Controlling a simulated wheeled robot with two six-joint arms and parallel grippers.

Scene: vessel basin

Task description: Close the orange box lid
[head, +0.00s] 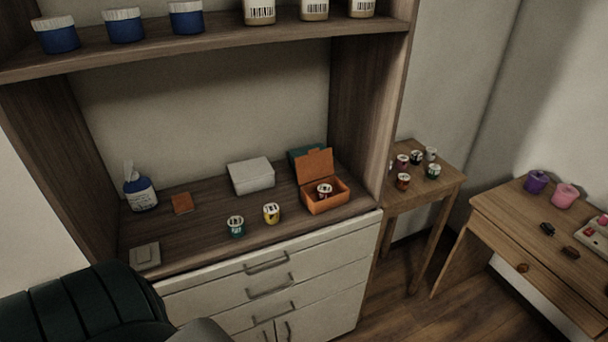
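The orange box (327,203) stands on the wooden counter near its right end. Its orange lid (315,165) is open and stands up at the back of the box. A small jar with a pale top (324,190) is inside the box. Neither of my grippers is in the head view.
A white box (251,176) and a teal box (299,156) stand behind on the counter. Green (236,227) and yellow (271,213) jars stand left of the orange box. A wooden side panel (367,110) rises close on its right. An upper shelf (230,43) hangs above.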

